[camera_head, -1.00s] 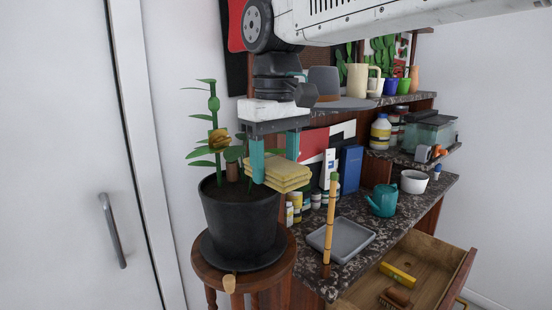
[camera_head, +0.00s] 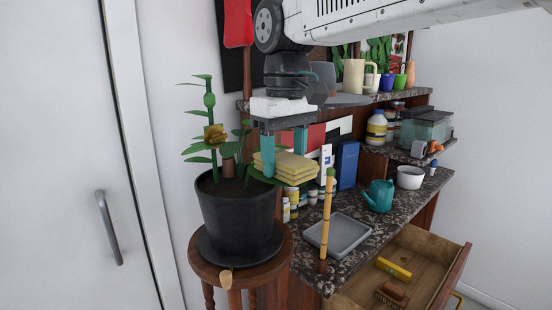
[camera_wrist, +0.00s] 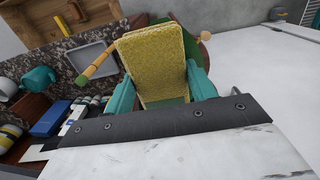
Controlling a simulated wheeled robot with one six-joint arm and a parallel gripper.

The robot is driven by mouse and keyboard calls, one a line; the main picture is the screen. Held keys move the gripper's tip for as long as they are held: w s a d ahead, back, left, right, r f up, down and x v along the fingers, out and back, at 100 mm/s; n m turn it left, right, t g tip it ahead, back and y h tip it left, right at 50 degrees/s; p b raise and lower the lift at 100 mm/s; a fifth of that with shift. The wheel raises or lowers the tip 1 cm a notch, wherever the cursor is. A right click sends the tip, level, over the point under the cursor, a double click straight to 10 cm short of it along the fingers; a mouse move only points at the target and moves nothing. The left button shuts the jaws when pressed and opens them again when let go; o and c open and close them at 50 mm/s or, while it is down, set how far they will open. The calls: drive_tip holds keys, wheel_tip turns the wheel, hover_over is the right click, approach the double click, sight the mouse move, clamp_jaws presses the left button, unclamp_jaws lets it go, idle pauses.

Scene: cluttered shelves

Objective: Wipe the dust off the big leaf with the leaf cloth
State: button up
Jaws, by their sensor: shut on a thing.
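My gripper (camera_head: 284,153) is shut on a folded yellow leaf cloth (camera_head: 288,168). In the wrist view the cloth (camera_wrist: 155,58) sits between the two teal fingers. The cloth is held beside the potted plant's (camera_head: 217,148) right side, above the shelf edge. A green leaf (camera_head: 264,178) shows just under the cloth's left end and is partly hidden by it; I cannot tell whether they touch. Dust on the leaf is too small to make out. The plant stands in a black pot (camera_head: 236,215).
The pot rests on a round wooden stool (camera_head: 199,262). A bamboo stick (camera_head: 327,215) stands upright in front of a grey tray (camera_head: 349,234). A teal watering can (camera_head: 379,196) and a white bowl (camera_head: 410,177) stand behind. A drawer (camera_head: 440,262) is open at the lower right.

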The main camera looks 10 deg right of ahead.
drive_tip(key=shift+w+d, duration=0.15)
drive_tip(key=shift+d, duration=0.1)
drive_tip(key=shift+s+a+f, duration=0.15)
drive_tip(key=shift+s+a, duration=0.4)
drive_tip(key=shift+a, duration=0.2)
drive_tip(key=shift+s+a+f, duration=0.15)
drive_tip(key=shift+s+a, duration=0.35)
drive_tip(key=shift+a, duration=0.25)
drive_tip(key=shift+w+a, duration=0.6)
drive_tip(key=shift+w, duration=0.2)
drive_tip(key=shift+w+d+r, duration=0.1)
drive_tip(key=shift+w+d, duration=0.4)
drive_tip(key=shift+d, duration=0.25)
drive_tip(key=shift+w+d+r, duration=0.1)
drive_tip(key=shift+w+d, duration=0.4)
drive_tip(key=shift+d, duration=0.2)
drive_tip(key=shift+w+d+r, duration=0.1)
drive_tip(key=shift+s+a, duration=0.55)
drive_tip(key=shift+a, duration=0.2)
drive_tip(key=shift+s+a, duration=0.5)
drive_tip(key=shift+a, duration=0.25)
